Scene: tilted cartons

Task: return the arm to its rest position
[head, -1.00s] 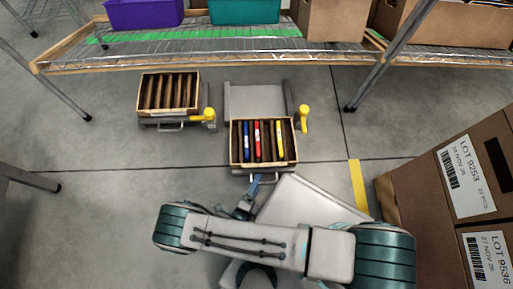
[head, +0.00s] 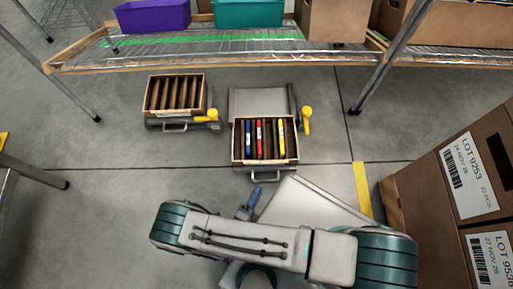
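My arm (head: 250,238) lies folded across the bottom of the head view, in white and teal, above my own base. Its end, my gripper (head: 252,197), shows only as a small dark and blue shape near the front of the base, mostly hidden by the arm links. I cannot make out its fingers. It is apart from the cartons on the floor beyond it.
A tilted carton (head: 264,157) with blue, red and yellow items in slots sits on a stand ahead. Another slotted carton (head: 177,113) stands to its left, seemingly empty. A wire shelf (head: 220,62) spans the back. Stacked labelled boxes (head: 460,230) crowd the right.

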